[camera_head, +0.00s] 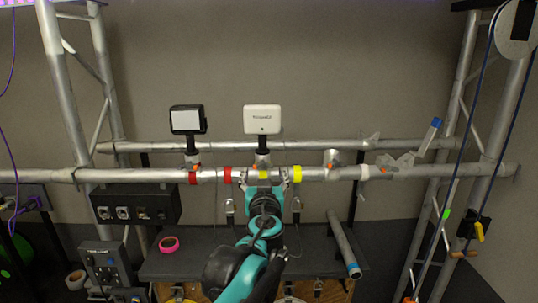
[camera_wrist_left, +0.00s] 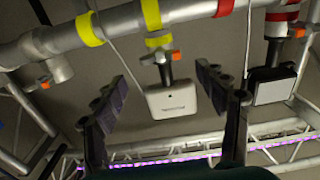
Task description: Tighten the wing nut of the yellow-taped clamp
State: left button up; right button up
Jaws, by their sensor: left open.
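The yellow-taped clamp sits on the front truss tube under a white box, and its yellow tape (camera_head: 264,174) shows just above my left gripper (camera_head: 264,192). In the left wrist view the clamp's yellow tape (camera_wrist_left: 158,41) and its orange wing nut (camera_wrist_left: 160,57) show between the tube and the white box (camera_wrist_left: 172,103). My left gripper (camera_wrist_left: 161,75) is open, with one finger on each side of the clamp's post and the wing nut. The fingers look apart from the nut; the depth gap is hard to tell. My right gripper is not in view.
The front tube (camera_head: 410,171) also carries a red-taped clamp (camera_head: 193,177) with a black box (camera_head: 187,120), a bare clamp (camera_head: 331,158) and a white-taped clamp (camera_head: 364,172). A dark shelf below holds a pink tape roll (camera_head: 169,244) and a loose pipe (camera_head: 343,243).

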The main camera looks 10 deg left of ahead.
aim_at(263, 166)
pick_arm(q)
jog(key=p+x, duration=0.1)
jog(key=x, duration=0.6)
jog(key=shift+a+f, duration=0.1)
jog(key=shift+f, duration=0.05)
jog(key=c, duration=1.2)
